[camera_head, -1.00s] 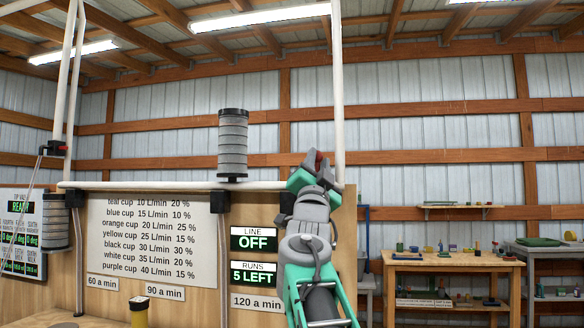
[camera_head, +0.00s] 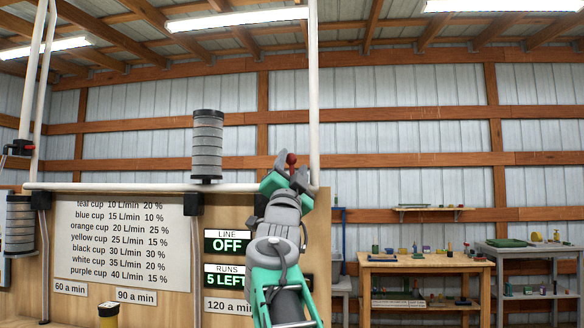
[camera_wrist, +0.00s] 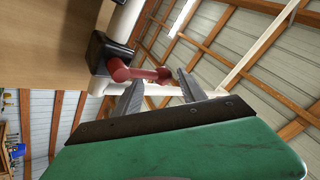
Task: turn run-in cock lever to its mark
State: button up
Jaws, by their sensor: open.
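A red lever (camera_wrist: 136,73) with a rounded end sticks out from a black cock body (camera_wrist: 104,54) on the white pipe in the wrist view. Its red knob also shows in the head view (camera_head: 292,159), by the white upright pipe. No label or mark for it is readable. My gripper (camera_wrist: 158,84) is open, with its fingers spread on either side of the lever's outer end in the wrist view. The lever's end appears between the fingertips, but I cannot tell if it is at their depth. In the head view my gripper (camera_head: 291,168) is raised at the panel's right edge.
A wooden panel with a flow chart (camera_head: 123,240) and a LINE OFF display (camera_head: 228,241) stands left of my arm. A grey ribbed cylinder (camera_head: 207,146) stands on the horizontal pipe. Another black cock (camera_head: 19,148) is at far left. Workbenches (camera_head: 425,264) stand at right.

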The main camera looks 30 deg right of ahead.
jog(key=b+v, duration=0.3)
jog(key=v, duration=0.4)
jog(key=shift+s+a+f, duration=0.2)
jog(key=shift+s+f, duration=0.05)
